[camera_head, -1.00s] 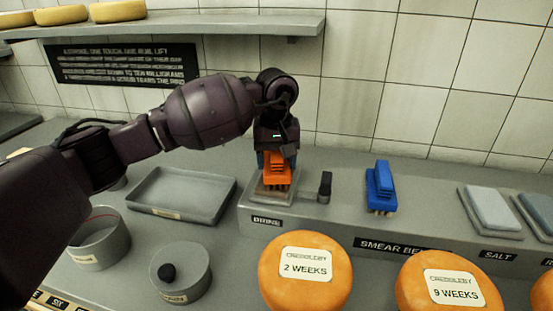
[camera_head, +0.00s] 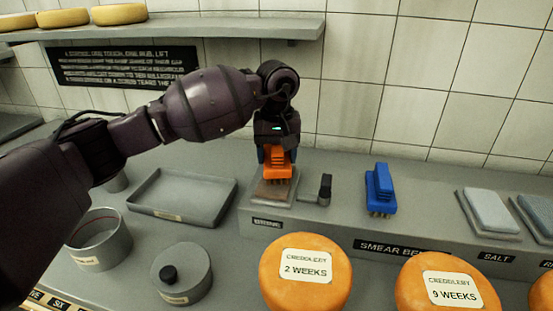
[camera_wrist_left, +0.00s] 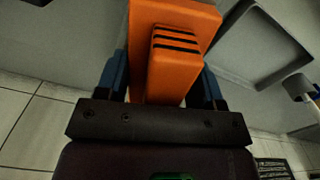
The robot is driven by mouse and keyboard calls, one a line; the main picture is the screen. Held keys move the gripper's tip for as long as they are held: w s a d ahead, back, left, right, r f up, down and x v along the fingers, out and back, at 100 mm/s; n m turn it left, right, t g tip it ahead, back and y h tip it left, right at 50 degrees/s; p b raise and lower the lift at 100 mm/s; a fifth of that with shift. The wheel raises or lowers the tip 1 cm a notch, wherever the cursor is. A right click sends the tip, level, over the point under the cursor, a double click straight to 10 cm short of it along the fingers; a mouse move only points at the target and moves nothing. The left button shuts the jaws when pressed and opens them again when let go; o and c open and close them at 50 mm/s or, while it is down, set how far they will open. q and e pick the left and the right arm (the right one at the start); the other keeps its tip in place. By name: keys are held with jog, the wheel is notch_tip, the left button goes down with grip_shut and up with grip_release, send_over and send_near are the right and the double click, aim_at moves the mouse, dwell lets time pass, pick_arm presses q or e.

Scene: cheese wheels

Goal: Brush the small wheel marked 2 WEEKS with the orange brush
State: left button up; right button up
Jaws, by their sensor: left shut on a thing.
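The orange brush (camera_head: 277,164) is held in my left gripper (camera_head: 276,152), just above the grey pad marked BRINE (camera_head: 274,192) on the raised ledge. In the left wrist view the orange brush (camera_wrist_left: 175,50) sits between the two blue-sided fingers, which are shut on it. The small orange wheel marked 2 WEEKS (camera_head: 306,290) lies in front of the ledge, to the right of and nearer than the brush. My right gripper is not in view.
A blue brush (camera_head: 380,188) stands on the ledge. A wheel marked 9 WEEKS (camera_head: 448,284) lies right of the 2 WEEKS wheel. A grey tray (camera_head: 181,210), an open round pot (camera_head: 98,246) and a lidded pot (camera_head: 182,273) are at left. A shelf (camera_head: 230,27) hangs behind.

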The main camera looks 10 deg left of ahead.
pick_arm(q)
jog(key=shift+r+p, duration=0.4)
jog(key=shift+r, duration=1.95)
